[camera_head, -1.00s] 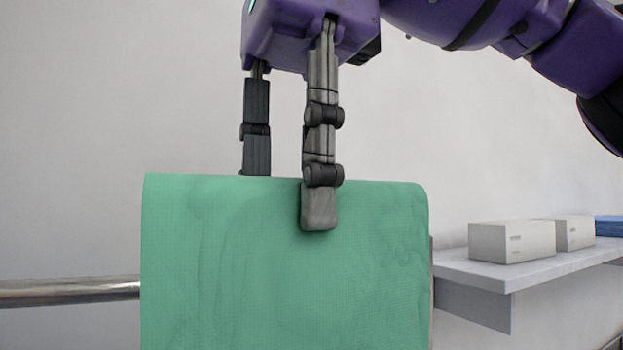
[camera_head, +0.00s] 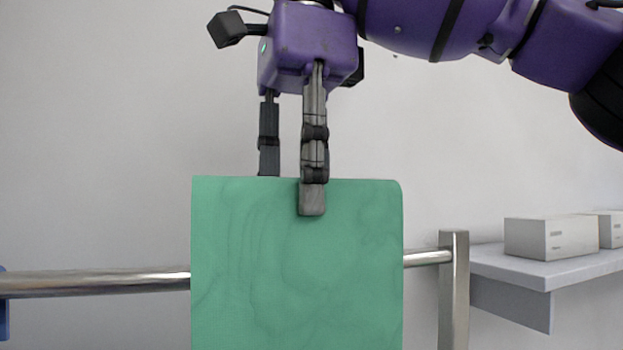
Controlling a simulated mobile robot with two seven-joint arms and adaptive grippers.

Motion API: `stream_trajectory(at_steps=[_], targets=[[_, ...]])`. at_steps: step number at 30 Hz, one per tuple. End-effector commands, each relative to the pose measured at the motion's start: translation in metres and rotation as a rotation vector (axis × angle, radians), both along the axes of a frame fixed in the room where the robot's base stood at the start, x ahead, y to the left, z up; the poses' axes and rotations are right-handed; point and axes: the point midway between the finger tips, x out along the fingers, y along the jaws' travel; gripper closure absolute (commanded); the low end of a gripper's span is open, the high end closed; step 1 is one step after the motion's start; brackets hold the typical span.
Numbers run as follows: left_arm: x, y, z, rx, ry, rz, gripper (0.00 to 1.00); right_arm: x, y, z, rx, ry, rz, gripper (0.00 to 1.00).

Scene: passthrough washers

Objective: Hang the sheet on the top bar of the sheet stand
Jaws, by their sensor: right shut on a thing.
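The green sheet (camera_head: 297,270) hangs upright in the middle of the head view, its flat top edge raised above the bar. The sheet stand shows as a metal top bar (camera_head: 95,283) running across behind the sheet, with a square metal post (camera_head: 454,290) at its right end. My right gripper (camera_head: 291,195) points down and is shut on the sheet's top edge, one finger in front and the other behind it. The rear fingertip is hidden by the sheet. The sheet covers the middle of the bar. The sheet's lower end is out of view. My left gripper is not in view.
A white wall shelf (camera_head: 550,272) stands to the right beyond the post, with a white box (camera_head: 550,237) and another white box (camera_head: 610,229) on it. A blue object (camera_head: 3,305) shows at the left edge by the bar. The wall behind is bare.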

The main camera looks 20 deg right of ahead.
Motion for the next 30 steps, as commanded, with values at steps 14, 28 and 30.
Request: stream_trajectory(at_steps=[14,28,30], targets=[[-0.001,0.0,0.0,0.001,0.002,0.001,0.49,0.015,0.0,-0.024,0.0,0.001,0.001,0.94],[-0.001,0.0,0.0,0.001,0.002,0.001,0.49,0.015,0.0,-0.06,0.0,0.002,0.0,0.94],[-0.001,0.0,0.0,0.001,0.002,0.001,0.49,0.015,0.0,-0.064,0.0,0.002,0.0,0.94]])
